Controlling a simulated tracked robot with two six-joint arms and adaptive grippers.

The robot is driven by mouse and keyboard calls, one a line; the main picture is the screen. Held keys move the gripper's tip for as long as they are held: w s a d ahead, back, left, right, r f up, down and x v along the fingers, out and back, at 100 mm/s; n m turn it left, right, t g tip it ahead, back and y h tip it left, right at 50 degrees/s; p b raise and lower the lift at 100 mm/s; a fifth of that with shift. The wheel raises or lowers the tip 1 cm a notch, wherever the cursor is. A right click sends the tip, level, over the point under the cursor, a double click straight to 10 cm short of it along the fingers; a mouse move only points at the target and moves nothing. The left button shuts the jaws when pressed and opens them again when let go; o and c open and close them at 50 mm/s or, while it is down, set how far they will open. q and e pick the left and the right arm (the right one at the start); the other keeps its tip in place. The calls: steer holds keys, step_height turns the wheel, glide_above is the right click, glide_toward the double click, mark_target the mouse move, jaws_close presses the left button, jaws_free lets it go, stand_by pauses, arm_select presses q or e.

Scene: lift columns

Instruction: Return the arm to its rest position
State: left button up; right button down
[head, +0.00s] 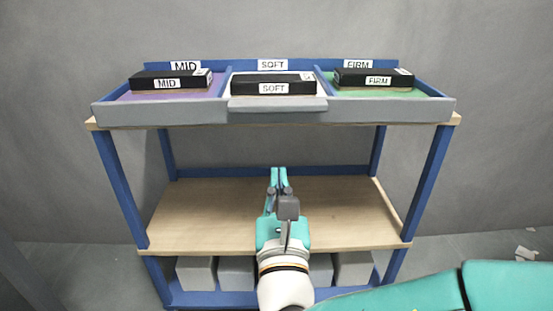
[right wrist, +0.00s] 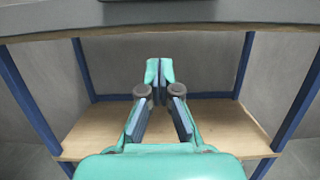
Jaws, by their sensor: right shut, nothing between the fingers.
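My right gripper (head: 279,178) is shut and empty. In the head view it reaches forward over the middle shelf (head: 340,215), below the top tray. In the right wrist view the teal fingertips of the right gripper (right wrist: 159,72) meet in front of the bare wooden shelf (right wrist: 215,112), with nothing between them. The right arm comes in from the lower right of the head view. My left gripper does not show in either view.
The top tray (head: 150,113) holds black boxes labelled MID (head: 147,83), SOFT (head: 300,88) and FIRM (head: 355,80) in matching compartments. Blue posts (head: 428,190) frame the rack. Grey blocks (head: 195,273) sit on the bottom shelf. The middle shelf is empty.

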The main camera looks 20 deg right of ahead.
steer(key=d+f+m+g, duration=0.35)
steer(key=f+g, duration=0.45)
steer(key=f, duration=1.1)
steer(key=s+d+f+m+g+y, duration=0.15)
steer(key=s+f+g, duration=0.25)
steer(key=f, duration=0.4)
steer(key=s+d+f+m+g, duration=0.1)
steer(key=s+f+m+g, duration=0.3)
steer(key=f, duration=0.4)
steer(key=s+a+f+m+g+y, duration=0.65)
steer(key=s+a+f+m, duration=0.25)
steer(key=s+f+m, duration=0.35)
steer(key=w+d+f+m+t+y, duration=0.1)
steer(key=w+d+f+m+t, duration=0.2)
steer(key=f+m, duration=0.75)
step_height(320, 180, up, 42)
steer(key=a+m+p, duration=0.1)
steer(key=m+p, duration=0.1)
steer(key=p, duration=3.5)
steer(key=shift+w+a+f+m+y+p, duration=0.2)
steer(key=shift+w+a+m+y+p, duration=0.1)
steer(key=shift+w+m+p, duration=0.1)
